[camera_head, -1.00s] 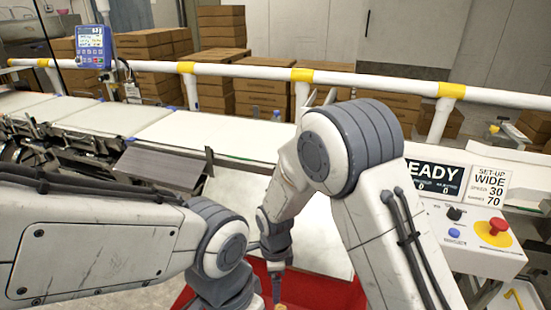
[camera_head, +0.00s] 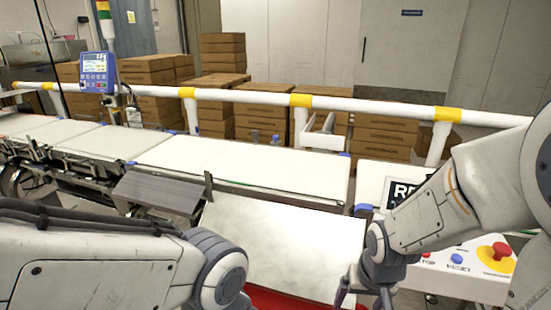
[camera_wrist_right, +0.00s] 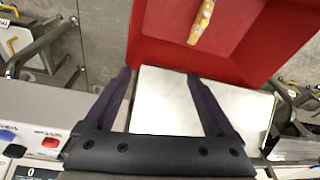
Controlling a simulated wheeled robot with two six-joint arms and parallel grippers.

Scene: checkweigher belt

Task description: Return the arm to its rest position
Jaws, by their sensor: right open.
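My right arm (camera_head: 430,215) comes in from the right side of the head view and reaches over the control box. My right gripper (camera_head: 366,296) hangs beside the right edge of the pale plate at the belt's near side. It also shows in the right wrist view (camera_wrist_right: 158,76), with its two dark fingers apart and nothing between them. My left arm (camera_head: 110,265) lies across the lower left of the head view. Its gripper is out of frame.
A red bin (camera_wrist_right: 150,42) holds a yellowish-brown item (camera_wrist_right: 202,22). The pale plate (camera_head: 285,250) is bare. The control box with a red button (camera_head: 501,251) stands under my right arm. A white rail (camera_head: 240,95) runs behind the empty belt (camera_head: 180,152).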

